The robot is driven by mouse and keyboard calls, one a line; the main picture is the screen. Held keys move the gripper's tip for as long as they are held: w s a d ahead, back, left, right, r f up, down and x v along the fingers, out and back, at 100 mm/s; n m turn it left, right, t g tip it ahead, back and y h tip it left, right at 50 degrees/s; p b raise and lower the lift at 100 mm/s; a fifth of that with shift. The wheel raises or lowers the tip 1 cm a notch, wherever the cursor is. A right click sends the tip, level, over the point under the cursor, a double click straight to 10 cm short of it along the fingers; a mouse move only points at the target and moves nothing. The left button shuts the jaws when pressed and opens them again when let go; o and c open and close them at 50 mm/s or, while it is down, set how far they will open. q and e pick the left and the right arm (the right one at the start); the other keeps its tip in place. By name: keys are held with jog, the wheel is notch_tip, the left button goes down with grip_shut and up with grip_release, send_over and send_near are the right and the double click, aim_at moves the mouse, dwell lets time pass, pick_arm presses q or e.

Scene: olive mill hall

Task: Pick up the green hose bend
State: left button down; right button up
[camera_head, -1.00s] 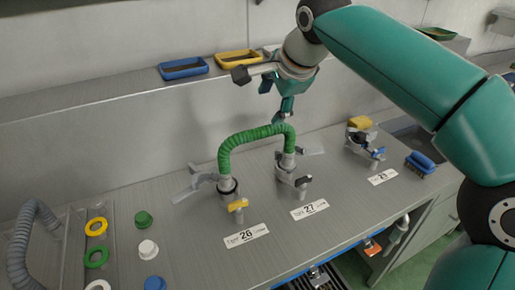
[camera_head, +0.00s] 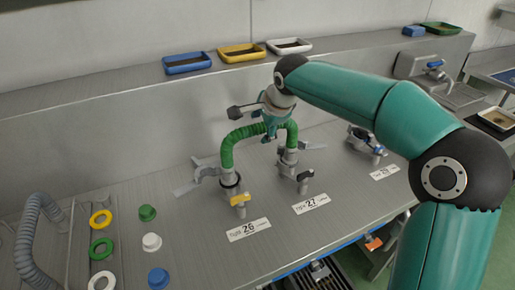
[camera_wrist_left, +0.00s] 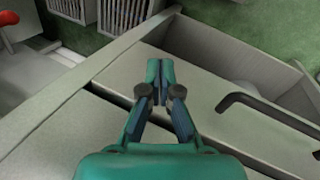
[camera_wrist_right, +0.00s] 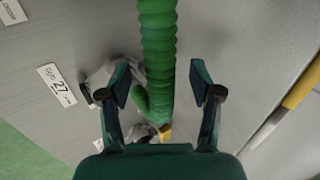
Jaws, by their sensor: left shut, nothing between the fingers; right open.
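The green hose bend (camera_head: 227,152) arches over the steel bench between the two pipe stubs at labels 26 (camera_head: 231,187) and 27 (camera_head: 288,160). Both of its ends sit at the stubs. My right gripper (camera_head: 270,131) is open at the top of the arch, towards the 27 side, and hides part of it. In the right wrist view the ribbed hose (camera_wrist_right: 158,45) runs between the two spread fingers (camera_wrist_right: 159,85); I see a gap on each side. My left gripper (camera_wrist_left: 160,72) is shut and empty above grey metal surfaces, away from the hose.
A grey hose (camera_head: 27,245) and several coloured rings and caps lie at the left. Blue (camera_head: 187,69), yellow (camera_head: 242,58) and white (camera_head: 290,51) trays stand on the ledge behind. A yellow-handled clamp (camera_head: 240,200) sits beside stub 26. Another fitting (camera_head: 366,146) stands right.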

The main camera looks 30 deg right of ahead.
jog(key=shift+x, duration=1.1)
grip_shut()
jog(key=shift+r, duration=0.15)
